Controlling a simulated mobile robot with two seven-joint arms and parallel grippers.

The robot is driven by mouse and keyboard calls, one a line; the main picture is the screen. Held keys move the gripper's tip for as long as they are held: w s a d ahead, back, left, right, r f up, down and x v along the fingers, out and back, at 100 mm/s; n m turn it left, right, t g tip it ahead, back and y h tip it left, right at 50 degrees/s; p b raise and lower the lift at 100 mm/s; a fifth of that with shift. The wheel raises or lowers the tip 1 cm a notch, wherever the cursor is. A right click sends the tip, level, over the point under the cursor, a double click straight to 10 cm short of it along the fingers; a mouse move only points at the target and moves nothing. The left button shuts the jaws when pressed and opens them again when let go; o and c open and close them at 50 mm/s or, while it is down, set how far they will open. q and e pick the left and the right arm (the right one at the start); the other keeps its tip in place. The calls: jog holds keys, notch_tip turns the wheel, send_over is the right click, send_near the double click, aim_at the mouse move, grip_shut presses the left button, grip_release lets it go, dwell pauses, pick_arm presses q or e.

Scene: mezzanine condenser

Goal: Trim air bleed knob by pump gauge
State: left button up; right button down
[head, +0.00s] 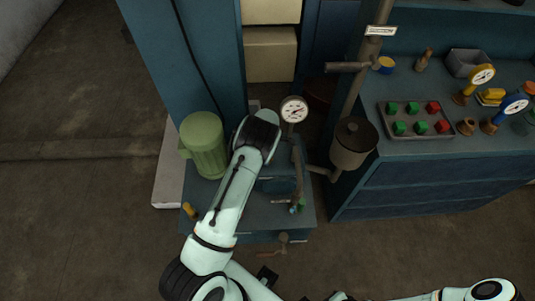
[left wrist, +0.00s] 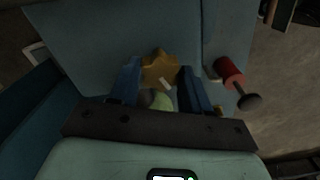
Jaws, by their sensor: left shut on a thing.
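The air bleed knob (left wrist: 160,66) is a yellow-brown lobed knob with a pale pointer mark, seen in the left wrist view. My left gripper (left wrist: 157,84) has its two blue fingers on either side of it and is shut on it. In the head view the knob and the fingers are hidden behind my left wrist. The pump gauge (head: 294,109) is a round white dial with a red needle, just right of my left wrist; I cannot read its value. My right gripper is not in view.
A green motor (head: 204,146) stands left of my left arm. A grey-brown pot (head: 354,144) and pipes stand to the right. The bench at right holds a tray (head: 391,134) of red and green blocks.

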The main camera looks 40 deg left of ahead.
pick_arm(q)
jog(key=n+p, duration=0.1)
jog(key=n, duration=0.2)
jog(key=shift+r, duration=0.2)
jog(key=shift+f+n+p, duration=0.1)
jog(key=shift+n+p, duration=0.9)
jog(key=shift+n, duration=0.6)
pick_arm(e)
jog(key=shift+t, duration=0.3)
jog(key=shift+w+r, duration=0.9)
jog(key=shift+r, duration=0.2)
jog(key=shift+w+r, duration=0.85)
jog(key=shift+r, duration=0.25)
pick_arm(q)
jog(key=o, duration=1.1)
jog(key=shift+c, duration=0.2)
notch_tip(320, 180, up, 13)
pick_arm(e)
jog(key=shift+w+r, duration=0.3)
